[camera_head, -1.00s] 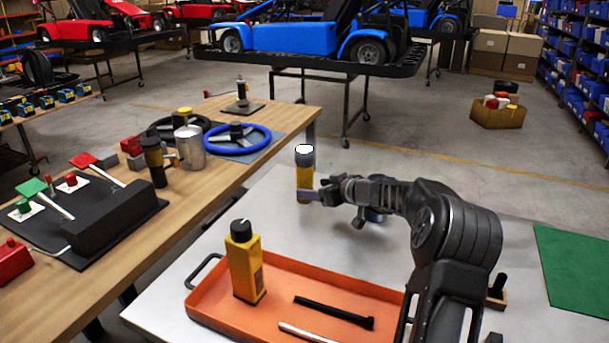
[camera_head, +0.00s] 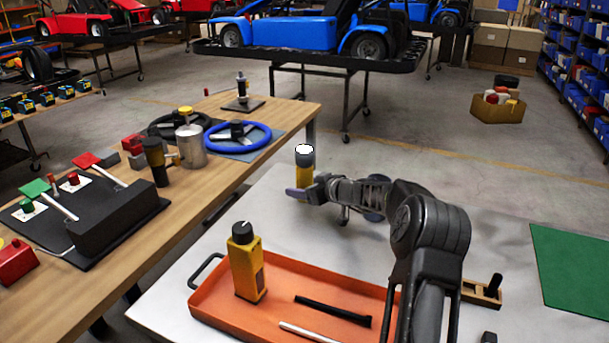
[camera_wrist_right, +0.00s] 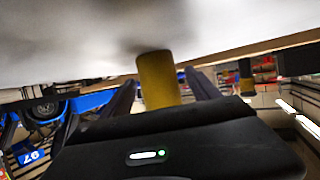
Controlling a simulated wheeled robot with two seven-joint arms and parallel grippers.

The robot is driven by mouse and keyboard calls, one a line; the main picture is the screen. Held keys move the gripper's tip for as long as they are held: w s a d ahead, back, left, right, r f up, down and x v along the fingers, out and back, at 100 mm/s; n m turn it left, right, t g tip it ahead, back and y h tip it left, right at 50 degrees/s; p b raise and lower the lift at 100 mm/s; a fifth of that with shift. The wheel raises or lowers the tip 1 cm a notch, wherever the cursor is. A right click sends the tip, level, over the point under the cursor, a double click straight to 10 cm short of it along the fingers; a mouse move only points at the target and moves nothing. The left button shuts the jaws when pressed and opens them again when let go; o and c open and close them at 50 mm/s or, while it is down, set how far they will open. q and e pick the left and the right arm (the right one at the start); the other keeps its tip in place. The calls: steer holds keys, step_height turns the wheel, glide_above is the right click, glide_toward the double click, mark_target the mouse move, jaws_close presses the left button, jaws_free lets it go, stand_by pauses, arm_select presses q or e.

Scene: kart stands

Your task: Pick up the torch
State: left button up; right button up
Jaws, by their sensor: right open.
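The torch (camera_head: 304,172) stands upright on the grey table, with a yellow body, a dark collar and a bright white top. Its yellow body (camera_wrist_right: 158,80) also shows in the right wrist view, between the two fingers. My right gripper (camera_head: 310,190) is open at the torch's lower body, and one finger crosses in front of it in the head view. In the right wrist view my right gripper (camera_wrist_right: 163,90) has a finger on each side of the torch; contact cannot be made out. My left gripper is not in view.
An orange tray (camera_head: 219,317) holds a yellow device (camera_head: 246,268) and two rods, nearer than the torch. A green mat (camera_head: 575,270) lies at the right. A wooden bench (camera_head: 225,180) with steering wheels and a metal can (camera_head: 191,147) stands left of the torch.

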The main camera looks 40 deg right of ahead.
steer(key=shift+c, duration=0.3)
jaws_close()
stand_by(0.5)
